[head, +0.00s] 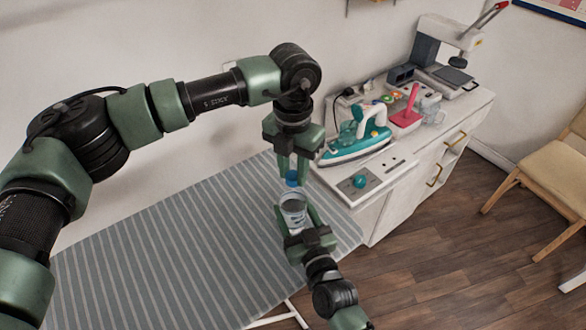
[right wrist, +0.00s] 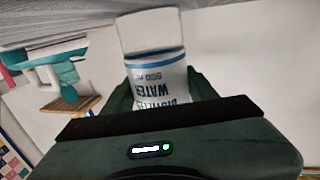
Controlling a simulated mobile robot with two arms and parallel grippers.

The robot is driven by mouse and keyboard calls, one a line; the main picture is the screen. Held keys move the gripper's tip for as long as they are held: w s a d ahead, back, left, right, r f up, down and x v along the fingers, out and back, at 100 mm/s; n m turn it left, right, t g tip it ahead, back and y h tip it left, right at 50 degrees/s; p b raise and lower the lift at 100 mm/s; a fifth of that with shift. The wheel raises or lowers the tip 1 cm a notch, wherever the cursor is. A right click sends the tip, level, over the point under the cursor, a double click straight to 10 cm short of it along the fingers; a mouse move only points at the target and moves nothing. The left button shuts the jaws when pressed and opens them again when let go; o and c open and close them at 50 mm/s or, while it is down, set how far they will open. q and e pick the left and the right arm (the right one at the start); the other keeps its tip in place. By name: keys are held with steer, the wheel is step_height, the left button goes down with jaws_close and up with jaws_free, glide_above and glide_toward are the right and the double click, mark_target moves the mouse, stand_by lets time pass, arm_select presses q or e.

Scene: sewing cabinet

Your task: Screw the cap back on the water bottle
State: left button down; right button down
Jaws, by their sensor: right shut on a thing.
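A clear bottle (head: 292,208) with a white and blue label is near the middle of the head view. It fills the upper middle of the right wrist view (right wrist: 156,75), where its label reads upside down and its mouth is hidden. My right gripper (head: 297,215) is shut on the bottle from the near side. A small blue cap (head: 291,178) shows right above the bottle, at the fingertips of my left gripper (head: 292,172), which points down. I cannot tell whether the cap touches the bottle's neck or whether the left fingers are pressed on it.
A striped grey surface (head: 150,250) lies below and left of the grippers. A white cabinet (head: 412,200) to the right carries a teal iron (head: 357,140), a pink-handled thing (head: 407,108) and a press-like machine (head: 452,50). A wooden chair (head: 555,175) stands at far right.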

arm_select(q)
steer(key=shift+m, duration=0.8)
steer(key=c, duration=1)
jaws_free()
step_height(320, 180, up, 12)
steer(key=shift+r, duration=0.1)
arm_select(e)
steer(key=shift+c, duration=1.9)
jaws_free()
